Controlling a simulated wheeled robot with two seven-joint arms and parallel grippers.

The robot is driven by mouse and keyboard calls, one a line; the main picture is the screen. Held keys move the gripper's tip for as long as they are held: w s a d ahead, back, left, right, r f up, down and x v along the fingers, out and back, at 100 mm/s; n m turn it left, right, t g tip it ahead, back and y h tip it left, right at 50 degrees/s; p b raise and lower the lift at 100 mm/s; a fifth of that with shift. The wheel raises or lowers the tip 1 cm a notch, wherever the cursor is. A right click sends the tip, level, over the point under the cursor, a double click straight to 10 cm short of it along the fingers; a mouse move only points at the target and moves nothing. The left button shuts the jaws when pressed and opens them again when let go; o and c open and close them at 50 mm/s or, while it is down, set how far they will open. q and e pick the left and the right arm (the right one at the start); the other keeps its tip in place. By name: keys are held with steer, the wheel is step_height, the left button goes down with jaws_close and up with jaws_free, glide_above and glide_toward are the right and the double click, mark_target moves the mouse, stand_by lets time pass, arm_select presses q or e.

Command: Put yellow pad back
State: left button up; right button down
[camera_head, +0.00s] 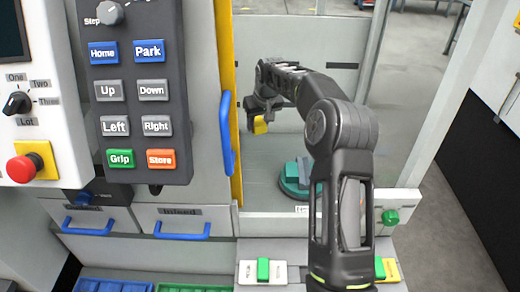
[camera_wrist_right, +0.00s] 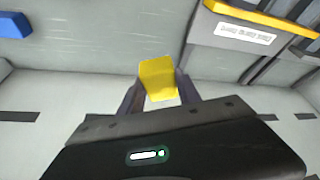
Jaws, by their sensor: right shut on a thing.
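The yellow pad (camera_wrist_right: 157,78) is between the two fingers of my right gripper (camera_wrist_right: 160,98) in the right wrist view. In the head view my right gripper (camera_head: 260,118) reaches into the bay behind the yellow post and is shut on the yellow pad (camera_head: 260,126), holding it above the bay floor. A teal round fixture (camera_head: 294,187) with a darker block on top sits on the bay floor, lower right of the pad and partly hidden by my right arm. My left gripper is not in view.
A control pendant (camera_head: 129,90) and a panel with a red button (camera_head: 22,169) stand at the left. A blue handle (camera_head: 227,133) is beside the yellow post (camera_head: 236,190). Small cards with green blocks (camera_head: 263,269) lie on the front ledge. Blue-handled drawers (camera_head: 182,222) are below the pendant.

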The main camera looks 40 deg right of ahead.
steer(key=shift+s, duration=0.1)
steer(key=p, duration=0.2)
glide_above(257, 151)
steer(key=s, duration=0.2)
steer(key=f, duration=0.5)
steer(key=shift+w+a+f, duration=0.15)
steer(key=shift+w+a, duration=0.1)
steer(key=shift+f, duration=0.5)
step_height(257, 151, down, 3)
steer(key=shift+f+p, duration=0.1)
steer(key=shift+p, duration=0.2)
steer(key=shift+f, duration=0.25)
